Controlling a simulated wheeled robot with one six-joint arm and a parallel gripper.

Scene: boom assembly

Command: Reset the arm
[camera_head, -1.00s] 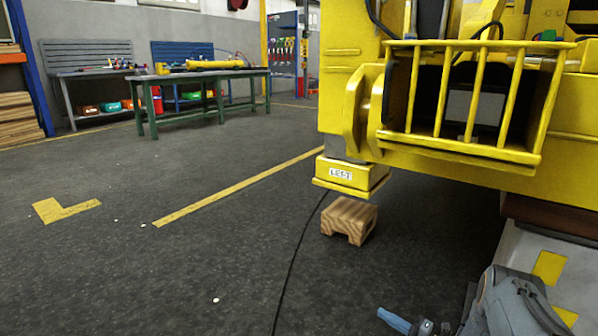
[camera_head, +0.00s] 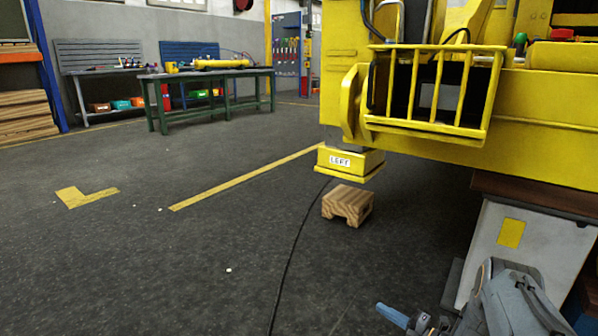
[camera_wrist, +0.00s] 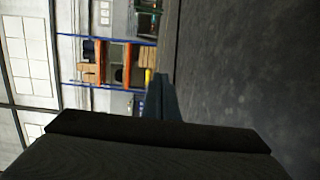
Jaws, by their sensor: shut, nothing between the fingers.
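My arm (camera_head: 510,305) reaches into the lower right corner of the head view, with a blue tip at its left end. In the wrist view my gripper (camera_wrist: 162,85) shows as narrow blue-grey fingers pressed together, with nothing held. The wrist view is rolled sideways, with the floor on the right and walls and shelving on the left. The gripper touches nothing that I can see.
A yellow machine (camera_head: 540,105) with a barred cage fills the upper right. Its foot marked LEFT (camera_head: 347,162) hangs above a wooden block (camera_head: 347,205). A green workbench (camera_head: 210,73) stands at the back. The floor (camera_head: 160,270) at left and centre is open; a black cable crosses it.

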